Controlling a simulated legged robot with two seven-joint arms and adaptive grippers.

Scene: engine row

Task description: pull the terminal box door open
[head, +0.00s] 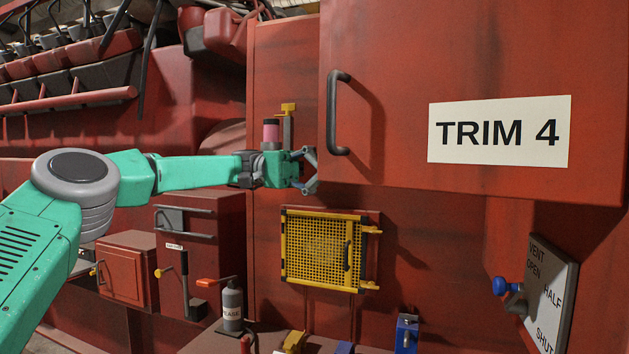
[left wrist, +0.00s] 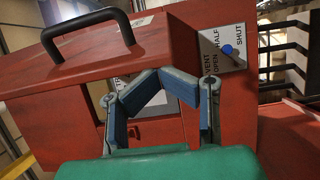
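A large red door (head: 400,90) marked TRIM 4 has a black bar handle (head: 338,112) near its left edge; no lettering in view says terminal box. The handle also shows at the upper left of the left wrist view (left wrist: 88,25). My left gripper (head: 314,173) is just left of and below the handle, apart from it. In the left wrist view its fingers bend inward and their tips meet (left wrist: 158,74), with nothing seen between them. How far the door stands from its frame is hard to tell. My right gripper is not in view.
A yellow mesh guard (head: 318,250) is below my left gripper. A vent plate (head: 552,295) with a blue-knobbed lever (head: 501,286) is at lower right. Small red boxes (head: 122,276) and a grey bottle (head: 232,305) are at lower left.

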